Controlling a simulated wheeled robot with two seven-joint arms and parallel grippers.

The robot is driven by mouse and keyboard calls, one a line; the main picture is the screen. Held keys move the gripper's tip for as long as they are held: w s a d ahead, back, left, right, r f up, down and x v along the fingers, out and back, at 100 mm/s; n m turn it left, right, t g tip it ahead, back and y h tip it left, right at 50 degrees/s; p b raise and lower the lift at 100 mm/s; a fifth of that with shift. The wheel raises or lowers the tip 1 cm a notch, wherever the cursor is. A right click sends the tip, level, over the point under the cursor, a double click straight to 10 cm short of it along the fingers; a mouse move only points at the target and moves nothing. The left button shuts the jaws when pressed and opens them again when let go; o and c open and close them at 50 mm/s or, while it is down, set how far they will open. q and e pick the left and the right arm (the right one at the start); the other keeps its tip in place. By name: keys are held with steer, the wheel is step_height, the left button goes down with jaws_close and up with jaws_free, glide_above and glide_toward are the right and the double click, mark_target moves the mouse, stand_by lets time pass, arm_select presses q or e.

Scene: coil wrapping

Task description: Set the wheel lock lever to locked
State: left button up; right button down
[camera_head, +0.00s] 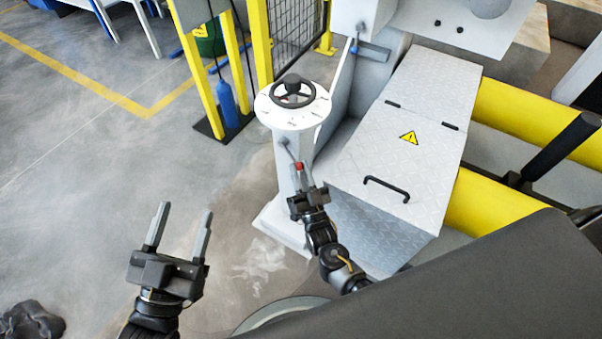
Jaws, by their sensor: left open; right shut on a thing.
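The wheel lock lever (290,153) is a thin grey rod with a red tip, on the side of a white pedestal (290,205) below its top disc. It points down toward the front. My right gripper (302,175) is shut on the lever's red end, with its fingers on either side of it. A black handwheel (292,92) sits on the marked white disc (268,112) above. The disc's lettering is too small to read. My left gripper (184,212) is open and empty above the floor, to the left of the pedestal and well apart from it.
A grey tread-plate cover (400,140) with a black handle (386,186) stands close right of the pedestal. Yellow posts (202,75), a mesh fence (293,35) and a blue cylinder (227,102) stand behind. Floor at left is mostly clear, with a dark heap (30,322) at lower left.

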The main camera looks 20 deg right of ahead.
arm_select(q)
steer(key=shift+r, duration=0.15)
steer(key=shift+c, duration=0.5)
